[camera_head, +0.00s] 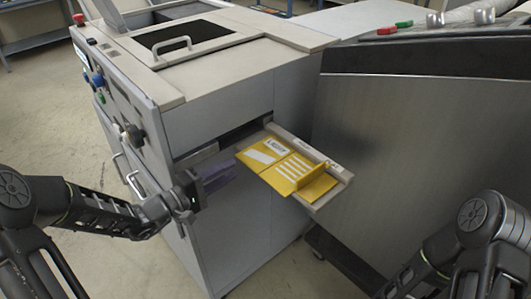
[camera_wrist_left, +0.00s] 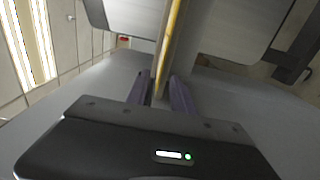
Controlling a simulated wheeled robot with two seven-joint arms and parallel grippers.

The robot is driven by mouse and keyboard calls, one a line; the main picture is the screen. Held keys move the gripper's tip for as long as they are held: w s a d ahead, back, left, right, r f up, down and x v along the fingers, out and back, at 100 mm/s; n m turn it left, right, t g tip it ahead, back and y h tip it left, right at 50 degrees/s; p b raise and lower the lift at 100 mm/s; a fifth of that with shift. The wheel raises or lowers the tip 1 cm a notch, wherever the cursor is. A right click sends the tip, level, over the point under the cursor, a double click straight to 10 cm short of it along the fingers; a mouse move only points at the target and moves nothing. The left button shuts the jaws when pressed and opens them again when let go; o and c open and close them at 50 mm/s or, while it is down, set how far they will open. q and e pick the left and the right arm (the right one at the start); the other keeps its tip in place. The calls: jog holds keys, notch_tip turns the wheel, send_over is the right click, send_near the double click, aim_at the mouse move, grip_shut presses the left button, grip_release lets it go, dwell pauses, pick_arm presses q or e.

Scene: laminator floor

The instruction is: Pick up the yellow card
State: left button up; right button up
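The yellow card (camera_head: 258,164) lies on a pale tray (camera_head: 338,178) that sticks out of the machine's front. It has a white label with dark lettering, a white stripe, and a raised part with several white lines. My left gripper (camera_head: 228,174) is just left of the card's near left edge, its purple fingers pointing at it. In the left wrist view the fingers (camera_wrist_left: 162,90) are apart, and the card's thin yellow edge (camera_wrist_left: 172,35) shows between and beyond them. I cannot tell whether they touch it. My right arm shows at lower right, its gripper out of view.
The grey machine (camera_head: 225,85) stands behind the tray, with knobs on its left panel and a handle on top. A large dark-topped metal unit (camera_head: 420,130) stands close to the tray's right. Open floor (camera_head: 70,130) lies to the left.

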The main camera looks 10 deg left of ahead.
aim_at(266, 153)
pick_arm(q)
jog(key=p+x, duration=0.1)
jog(key=x, duration=0.4)
jog(key=shift+w+f+p, duration=0.1)
jog(key=shift+f+p, duration=0.05)
jog(key=shift+p, duration=0.15)
jog(key=shift+c, duration=0.3)
grip_shut()
dwell(1.2)
